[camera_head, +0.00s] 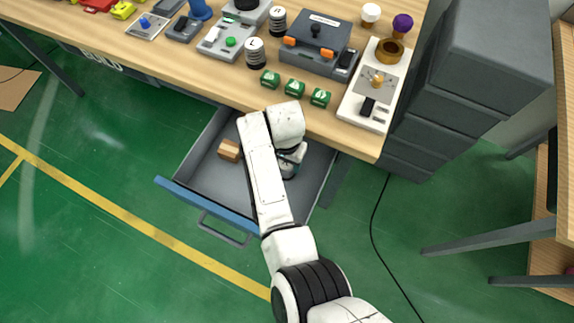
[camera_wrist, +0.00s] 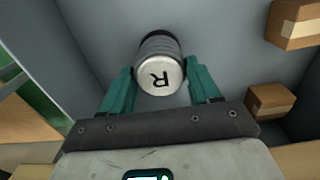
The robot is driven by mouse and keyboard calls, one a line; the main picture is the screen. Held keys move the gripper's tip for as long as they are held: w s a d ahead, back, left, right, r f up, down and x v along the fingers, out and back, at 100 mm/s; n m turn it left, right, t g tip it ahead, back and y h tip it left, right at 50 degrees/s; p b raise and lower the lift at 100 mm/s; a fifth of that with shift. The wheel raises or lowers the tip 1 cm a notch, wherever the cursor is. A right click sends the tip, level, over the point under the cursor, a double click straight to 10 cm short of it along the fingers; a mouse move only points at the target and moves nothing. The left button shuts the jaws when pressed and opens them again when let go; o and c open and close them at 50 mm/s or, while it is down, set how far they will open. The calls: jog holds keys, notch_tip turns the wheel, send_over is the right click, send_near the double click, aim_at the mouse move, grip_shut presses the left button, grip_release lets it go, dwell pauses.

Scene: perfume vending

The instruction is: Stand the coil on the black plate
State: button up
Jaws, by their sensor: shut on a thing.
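In the head view my gripper (camera_head: 291,160) is down inside the open drawer (camera_head: 195,180), and the held coil is hidden. Two similar lettered coils stand on the table, one at the front (camera_head: 255,53) and one behind it (camera_head: 277,21). I cannot tell which surface is the black plate.
Brown boxes lie in the drawer, one to the left (camera_head: 230,150). A dark grey case (camera_head: 315,43) with orange latches, green blocks (camera_head: 295,88) and a white panel (camera_head: 352,112) occupy the table. The table's front edge overhangs the drawer. Grey cabinets (camera_head: 470,100) stand at right.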

jog(key=shift+c, duration=0.8)
jog(key=shift+r, duration=0.1)
jog(key=shift+r+p, duration=2.4)
jog(key=shift+p, duration=0.15)
